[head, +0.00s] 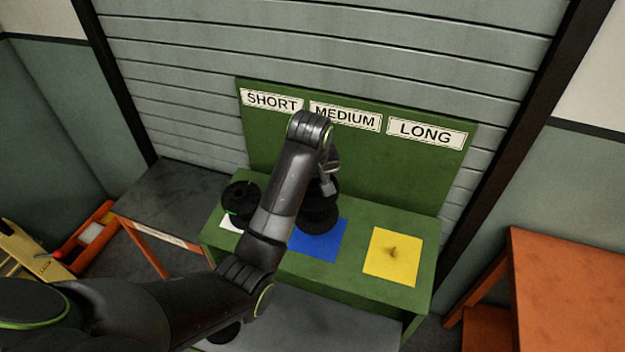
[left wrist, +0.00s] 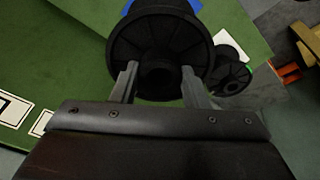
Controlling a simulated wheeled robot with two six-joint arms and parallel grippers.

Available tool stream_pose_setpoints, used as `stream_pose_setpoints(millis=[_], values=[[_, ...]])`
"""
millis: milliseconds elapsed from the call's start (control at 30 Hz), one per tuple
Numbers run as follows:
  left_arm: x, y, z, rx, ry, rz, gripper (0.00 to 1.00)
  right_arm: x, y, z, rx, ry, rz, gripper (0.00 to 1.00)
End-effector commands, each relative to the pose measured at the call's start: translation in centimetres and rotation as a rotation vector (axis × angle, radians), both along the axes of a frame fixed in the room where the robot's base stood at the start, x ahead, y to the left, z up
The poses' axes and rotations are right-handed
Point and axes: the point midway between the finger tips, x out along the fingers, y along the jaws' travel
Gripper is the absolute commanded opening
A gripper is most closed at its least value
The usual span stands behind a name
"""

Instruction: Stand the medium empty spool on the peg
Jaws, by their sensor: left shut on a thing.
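A black spool (head: 320,218) stands over the blue mat (head: 313,250) under the MEDIUM label (head: 345,116). My left gripper (head: 328,185) comes down on it from above and is shut on it. In the left wrist view the fingers of the left gripper (left wrist: 160,82) grip the spool (left wrist: 160,40) at its near end. The peg at the blue mat is hidden by the spool and my arm, so I cannot tell whether the spool is fully seated. My right gripper is not in view.
Another black spool (head: 240,198) stands on the white mat (head: 230,223) at left. The yellow mat (head: 392,262) holds only a small peg. A green back board (head: 400,170) rises behind. An orange table (head: 570,270) stands at right.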

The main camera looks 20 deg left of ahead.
Motion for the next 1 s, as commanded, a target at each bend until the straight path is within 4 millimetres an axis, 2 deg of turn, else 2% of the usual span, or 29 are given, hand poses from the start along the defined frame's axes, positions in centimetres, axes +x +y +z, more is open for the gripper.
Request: stream_pose_setpoints(millis=[200,500,1000], values=[[0.3,0.0,-2.1,0.0,0.0,0.0,0.0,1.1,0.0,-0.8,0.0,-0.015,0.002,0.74],[0.8,0.0,-4.5,0.0,0.0,0.0,0.0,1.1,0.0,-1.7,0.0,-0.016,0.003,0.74],[0.9,-0.1,-5.1,0.0,-0.001,0.0,0.0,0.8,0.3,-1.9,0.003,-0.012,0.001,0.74]])
